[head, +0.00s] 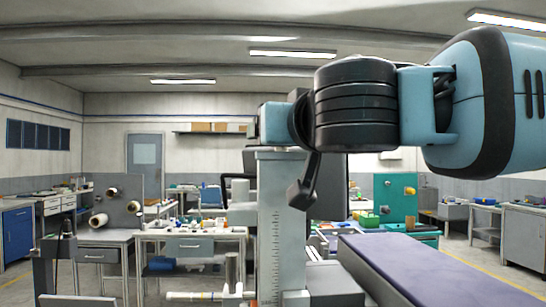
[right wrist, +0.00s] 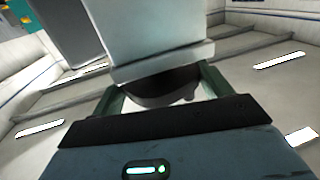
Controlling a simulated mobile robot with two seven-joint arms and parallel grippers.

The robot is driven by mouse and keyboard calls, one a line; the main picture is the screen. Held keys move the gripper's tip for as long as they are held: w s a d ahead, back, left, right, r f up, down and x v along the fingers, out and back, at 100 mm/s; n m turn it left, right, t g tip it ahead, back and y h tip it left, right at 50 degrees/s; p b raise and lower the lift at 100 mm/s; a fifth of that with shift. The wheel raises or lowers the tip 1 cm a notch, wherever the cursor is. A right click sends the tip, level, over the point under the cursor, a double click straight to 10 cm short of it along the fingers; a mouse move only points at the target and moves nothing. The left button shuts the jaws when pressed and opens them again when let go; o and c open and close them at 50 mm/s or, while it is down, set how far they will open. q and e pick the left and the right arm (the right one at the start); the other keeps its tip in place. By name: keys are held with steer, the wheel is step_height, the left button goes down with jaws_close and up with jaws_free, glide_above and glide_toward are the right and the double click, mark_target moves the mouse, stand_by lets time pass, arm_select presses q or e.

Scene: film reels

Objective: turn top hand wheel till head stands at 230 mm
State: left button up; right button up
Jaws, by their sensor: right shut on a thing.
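The grey column (head: 280,215) stands upright at the middle of the head view, with a scale of tick marks down its face. The marks are too small to read. My right gripper (head: 277,122) is at the column's top, its fingers hidden from the head. In the right wrist view, the two green fingers of my right gripper (right wrist: 163,92) are shut on the black hand wheel (right wrist: 155,92), one at each side. The pale column also fills the top of that view. A grey block (head: 335,283) sits low beside the column; I cannot tell whether it is the head.
A long bench with a purple top (head: 430,270) runs at the lower right. Cluttered grey work tables (head: 190,238) and a teal pegboard (head: 395,197) stand behind. A grey post (head: 66,255) rises at the lower left. Open floor shows at the far right.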

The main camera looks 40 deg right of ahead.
steer(key=h+b, duration=0.1)
steer(key=m+g+h+b, duration=0.1)
steer(key=m+g+h, duration=0.1)
steer(key=shift+w+a+f+b, duration=0.2)
steer(key=shift+w+f+b, duration=0.15)
steer(key=shift+b, duration=0.05)
steer(key=shift+r+m+g+h+b, duration=0.15)
steer(key=shift+m+g+h+b, duration=0.4)
steer(key=shift+m+g+h, duration=0.2)
steer(key=shift+r+m+g+h+b, duration=0.1)
steer(key=shift+m+g+h+b, duration=0.25)
steer(key=shift+m+g, duration=0.1)
arm_select(q)
steer(key=shift+g, duration=0.4)
steer(key=f, duration=0.2)
steer(key=s+f, duration=0.1)
steer(key=f, duration=0.2)
steer(key=shift+s+f, duration=0.35)
steer(key=shift+s, duration=0.05)
arm_select(e)
steer(key=shift+s, duration=0.1)
arm_select(q)
steer(key=shift+d, duration=0.1)
arm_select(e)
steer(key=shift+r+g, duration=0.25)
steer(key=shift+g, duration=0.05)
steer(key=o, duration=1)
steer(key=shift+f, duration=0.1)
arm_select(q)
steer(key=shift+s+f, duration=0.1)
